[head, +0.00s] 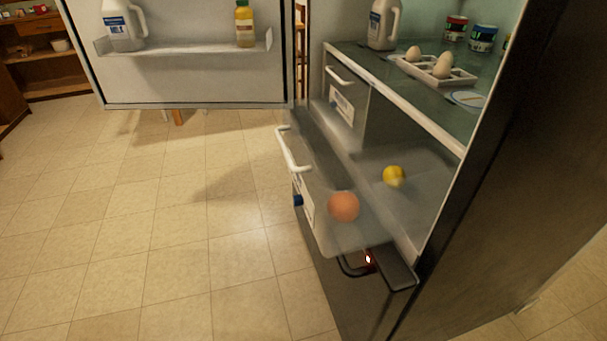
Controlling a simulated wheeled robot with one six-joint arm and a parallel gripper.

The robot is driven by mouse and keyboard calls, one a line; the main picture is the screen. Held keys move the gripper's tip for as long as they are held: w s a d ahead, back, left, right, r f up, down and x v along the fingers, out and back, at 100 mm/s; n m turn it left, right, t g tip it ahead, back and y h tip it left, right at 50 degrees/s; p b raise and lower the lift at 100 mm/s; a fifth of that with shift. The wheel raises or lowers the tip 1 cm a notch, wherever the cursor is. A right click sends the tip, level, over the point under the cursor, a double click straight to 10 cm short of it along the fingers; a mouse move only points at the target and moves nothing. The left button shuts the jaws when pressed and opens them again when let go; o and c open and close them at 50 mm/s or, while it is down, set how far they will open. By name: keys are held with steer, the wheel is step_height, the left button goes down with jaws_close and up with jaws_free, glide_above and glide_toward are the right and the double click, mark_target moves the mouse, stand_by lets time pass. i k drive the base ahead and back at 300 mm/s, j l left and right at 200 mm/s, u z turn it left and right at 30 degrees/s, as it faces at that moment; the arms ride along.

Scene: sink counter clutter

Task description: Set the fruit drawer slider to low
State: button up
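The fruit drawer (345,236) is a clear bin pulled out of the fridge. It holds an orange round fruit (343,206) near its front and a yellow fruit (394,176) farther back. A white handle (293,150) runs along its front. A small dark blue knob (298,200), which looks like the slider, sits on the front face beside a white label (307,207). I see the front at a steep angle, so the label's marks and the slider's setting cannot be read. My gripper is not in view.
The fridge door (190,85) stands wide open at the upper left. A second drawer (342,92) is shut. Above is a shelf with an egg tray (445,72), a jug (383,25) and cans (483,38). Open tiled floor (170,230) lies left of the fruit drawer.

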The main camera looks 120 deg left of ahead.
mark_target(298, 200)
steer(key=u, duration=3.4)
